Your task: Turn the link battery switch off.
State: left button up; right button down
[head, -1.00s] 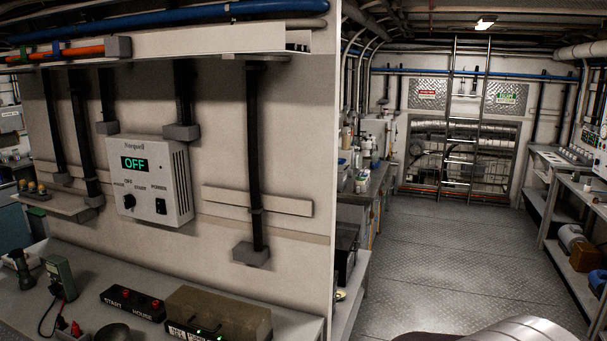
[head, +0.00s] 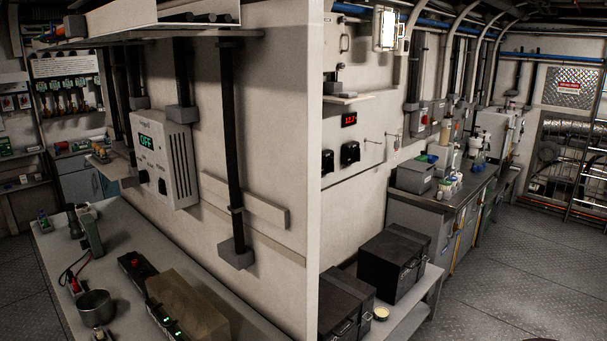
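No switch with a readable "link" label shows in the head view. Past the partition edge, a pale wall panel (head: 352,178) carries a red digital display (head: 349,120). Two black switch-like parts sit on it, a left one (head: 327,160) and a right one (head: 350,153); their labels and positions are too small to read. Neither of my grippers is in view.
A white control box (head: 165,160) reading OFF hangs on the left wall. Two black cases (head: 395,262) (head: 345,302) stand on a low shelf below the panel. A counter with bottles (head: 440,200) runs behind. The floor (head: 510,260) at right is clear.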

aim_at(329, 164)
jog(key=i+l, duration=0.2)
jog(key=l, duration=0.15)
jog(key=i+l, duration=0.45)
jog(key=l, duration=0.3)
